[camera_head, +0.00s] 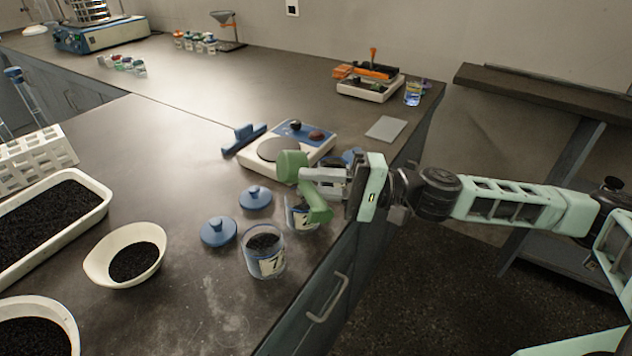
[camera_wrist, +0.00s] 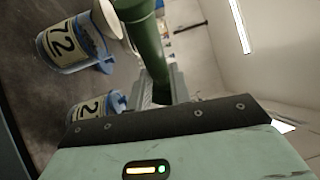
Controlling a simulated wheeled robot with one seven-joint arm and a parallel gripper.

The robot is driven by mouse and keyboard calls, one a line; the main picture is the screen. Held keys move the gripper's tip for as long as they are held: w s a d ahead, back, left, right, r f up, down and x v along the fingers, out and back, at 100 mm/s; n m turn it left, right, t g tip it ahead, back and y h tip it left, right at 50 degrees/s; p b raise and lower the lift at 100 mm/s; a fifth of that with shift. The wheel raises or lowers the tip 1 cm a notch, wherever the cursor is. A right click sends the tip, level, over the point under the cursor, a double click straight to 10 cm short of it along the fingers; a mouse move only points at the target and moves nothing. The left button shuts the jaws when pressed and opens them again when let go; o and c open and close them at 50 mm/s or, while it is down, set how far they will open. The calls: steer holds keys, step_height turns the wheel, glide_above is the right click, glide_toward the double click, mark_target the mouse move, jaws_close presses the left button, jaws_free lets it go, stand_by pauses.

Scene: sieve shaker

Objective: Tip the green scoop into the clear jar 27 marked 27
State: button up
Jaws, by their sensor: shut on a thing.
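The green scoop (camera_head: 290,165) is held in my gripper (camera_head: 326,181), above the bench near its front edge. Its green body also shows in the wrist view (camera_wrist: 150,45); what it holds cannot be seen. A clear jar whose label starts with 2, seemingly jar 27 (camera_head: 299,220), stands just below the scoop, which partly hides it. It also shows in the wrist view (camera_wrist: 95,106), label partly hidden. The front clear jar (camera_head: 264,255) holds dark granules; its label reads 72 in the wrist view (camera_wrist: 68,45). My gripper is shut on the scoop.
Blue lids (camera_head: 218,232) (camera_head: 256,197) lie left of the jars. A hotplate-like device (camera_head: 285,145) stands behind the scoop. A cream bowl (camera_head: 97,270) and a white tray (camera_head: 100,205) of dark granules are at left. The bench ends just right of the jars.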

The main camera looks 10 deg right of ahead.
steer(key=h+p, duration=0.1)
steer(key=p, duration=0.1)
steer(key=r+n+h+p, duration=0.1)
steer(key=p, duration=0.2)
steer(key=a+h+p, duration=0.1)
steer(key=p, duration=0.2)
steer(key=shift+s+r, duration=0.15)
steer(key=shift+r, duration=0.15)
steer(key=shift+f+n+h+p, duration=0.15)
steer(key=shift+n+h+p, duration=0.15)
steer(key=shift+p, duration=0.1)
steer(key=shift+f, duration=0.1)
